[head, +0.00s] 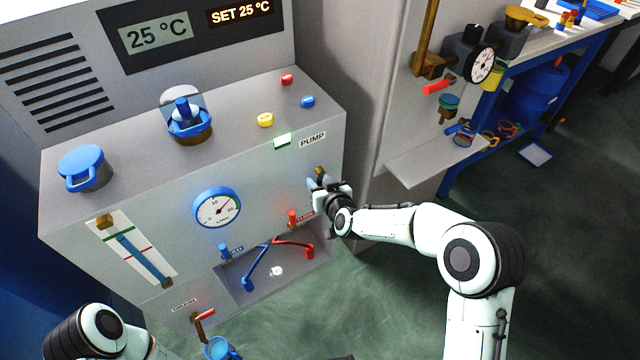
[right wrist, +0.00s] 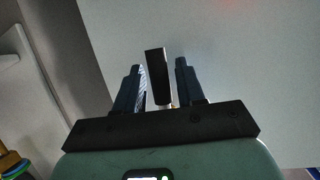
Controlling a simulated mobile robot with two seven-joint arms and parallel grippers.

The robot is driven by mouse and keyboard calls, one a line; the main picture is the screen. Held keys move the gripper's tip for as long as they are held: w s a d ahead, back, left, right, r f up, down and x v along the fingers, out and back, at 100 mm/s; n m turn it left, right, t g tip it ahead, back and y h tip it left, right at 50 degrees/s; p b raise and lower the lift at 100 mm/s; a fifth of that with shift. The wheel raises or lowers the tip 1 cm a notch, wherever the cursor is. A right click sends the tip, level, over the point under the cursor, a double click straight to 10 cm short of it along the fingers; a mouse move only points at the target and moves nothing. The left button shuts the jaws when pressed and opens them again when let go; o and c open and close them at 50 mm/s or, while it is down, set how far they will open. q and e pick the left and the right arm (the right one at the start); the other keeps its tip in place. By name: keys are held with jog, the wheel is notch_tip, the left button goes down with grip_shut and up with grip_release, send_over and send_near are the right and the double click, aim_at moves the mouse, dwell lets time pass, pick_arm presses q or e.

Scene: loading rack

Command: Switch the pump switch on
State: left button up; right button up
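The pump switch (head: 320,172) is a small brownish lever on the front of the grey machine, below the PUMP label (head: 312,139). My right gripper (head: 316,184) is at the switch and partly hides it. In the right wrist view, the dark lever of the switch (right wrist: 158,76) stands between the two fingers of my right gripper (right wrist: 158,82). The fingers are apart, with a narrow gap on each side of the lever. Which way the lever is set is hard to tell. My left gripper is out of view; only part of my left arm shows at lower left.
A gauge (head: 217,207), a red tap (head: 293,219) and a blue tap (head: 224,250) are on the machine front. A green-white lamp (head: 282,141) sits beside the PUMP label. A grey shelf (head: 432,158) juts out to the right. Open floor lies at right.

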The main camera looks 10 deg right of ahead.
dwell(0.3)
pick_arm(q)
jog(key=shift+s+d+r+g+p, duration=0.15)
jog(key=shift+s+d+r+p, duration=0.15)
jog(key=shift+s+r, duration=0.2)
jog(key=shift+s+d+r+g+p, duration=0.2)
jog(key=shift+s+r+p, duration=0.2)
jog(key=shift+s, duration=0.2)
pick_arm(e)
jog(key=v, duration=1.3)
jog(key=shift+s, duration=0.2)
